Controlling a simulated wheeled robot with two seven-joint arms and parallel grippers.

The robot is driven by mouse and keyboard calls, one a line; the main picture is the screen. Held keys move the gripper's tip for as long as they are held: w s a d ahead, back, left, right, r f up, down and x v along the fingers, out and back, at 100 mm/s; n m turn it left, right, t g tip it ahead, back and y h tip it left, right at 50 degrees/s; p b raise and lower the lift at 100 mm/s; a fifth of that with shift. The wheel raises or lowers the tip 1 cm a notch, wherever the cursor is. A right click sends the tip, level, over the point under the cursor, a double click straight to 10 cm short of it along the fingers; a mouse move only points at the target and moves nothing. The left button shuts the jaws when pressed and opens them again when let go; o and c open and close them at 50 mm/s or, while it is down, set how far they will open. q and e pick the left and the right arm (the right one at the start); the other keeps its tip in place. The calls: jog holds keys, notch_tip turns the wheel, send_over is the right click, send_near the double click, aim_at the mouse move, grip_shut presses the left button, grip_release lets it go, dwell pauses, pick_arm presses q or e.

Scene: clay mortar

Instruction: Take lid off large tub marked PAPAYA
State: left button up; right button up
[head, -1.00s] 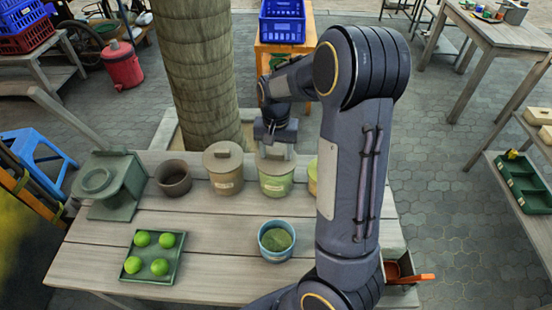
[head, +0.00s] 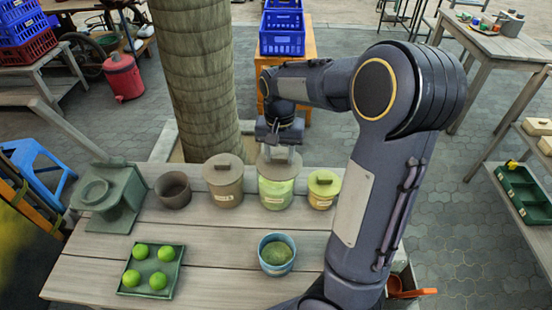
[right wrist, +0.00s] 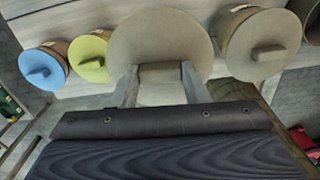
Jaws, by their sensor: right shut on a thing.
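A large tub with a light green body (head: 276,194) stands at the back of the wooden table; its label is too small to read. Its round beige lid (head: 265,170) has a block handle. My right gripper (head: 279,150) is above it, with its fingers shut on the handle. In the right wrist view the fingers (right wrist: 158,82) sit on both sides of the handle, and the lid (right wrist: 160,35) fills the middle. I cannot tell whether the lid is clear of the rim. My left gripper is not in view.
A brown-lidded tub (head: 224,190) stands left of the green one, a small yellow-green-lidded tub (head: 322,202) right. A blue-lidded tub (right wrist: 42,70) shows in the wrist view. A dark pot (head: 174,190), blue bowl (head: 277,268) and lime tray (head: 177,280) share the table, with bare boards between.

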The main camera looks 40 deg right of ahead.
jog(key=s+a+r, duration=0.3)
jog(key=s+r, duration=0.4)
jog(key=s, duration=0.4)
jog(key=shift+a+b, duration=0.3)
jog(key=shift+b, duration=0.05)
jog(key=shift+f, duration=0.1)
